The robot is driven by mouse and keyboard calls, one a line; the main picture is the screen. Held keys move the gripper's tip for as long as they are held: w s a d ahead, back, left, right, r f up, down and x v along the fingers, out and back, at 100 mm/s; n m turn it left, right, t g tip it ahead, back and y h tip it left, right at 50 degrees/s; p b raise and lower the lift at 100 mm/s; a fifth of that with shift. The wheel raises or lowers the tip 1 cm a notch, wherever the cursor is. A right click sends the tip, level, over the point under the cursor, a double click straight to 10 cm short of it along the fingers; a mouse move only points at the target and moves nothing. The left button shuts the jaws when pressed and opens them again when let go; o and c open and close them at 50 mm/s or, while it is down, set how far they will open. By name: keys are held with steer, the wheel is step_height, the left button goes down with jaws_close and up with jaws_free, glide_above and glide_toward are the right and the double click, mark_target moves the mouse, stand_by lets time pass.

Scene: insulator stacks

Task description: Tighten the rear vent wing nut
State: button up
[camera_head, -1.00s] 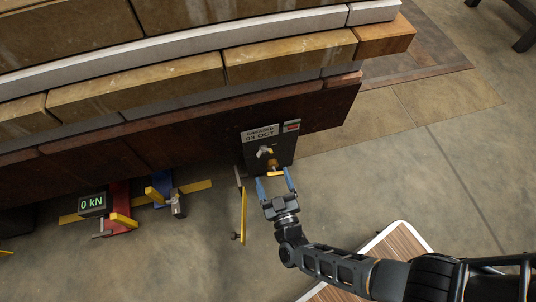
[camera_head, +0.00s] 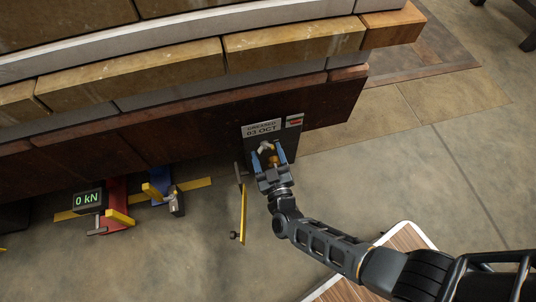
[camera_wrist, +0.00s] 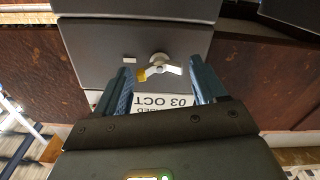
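The wing nut (camera_wrist: 160,68) is a pale metal piece with a yellow mark, on a dark grey panel (camera_wrist: 88,38) at the front of the stack. In the head view the wing nut (camera_head: 266,147) shows just beyond my gripper (camera_head: 268,160). In the wrist view my gripper (camera_wrist: 160,84) has its two blue fingers apart, one on each side of the nut. I cannot tell whether either finger touches it. A yellow part near the nut in the head view is partly hidden by my gripper.
A label reading "GREASED 03 OCT" (camera_head: 262,129) is on the panel. A "0 kN" display (camera_head: 87,199) and red and blue fixtures stand farther left. Open floor lies at the right.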

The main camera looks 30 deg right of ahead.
steer(key=c, duration=0.8)
steer(key=shift+m, duration=1.5)
steer(key=o, duration=1)
steer(key=shift+o, duration=0.2)
steer(key=shift+s, duration=0.1)
steer(key=p+v, duration=0.2)
steer(key=v, duration=0.5)
steer(key=shift+s+p, duration=0.3)
steer(key=shift+p, duration=0.1)
steer(key=shift+a, duration=0.1)
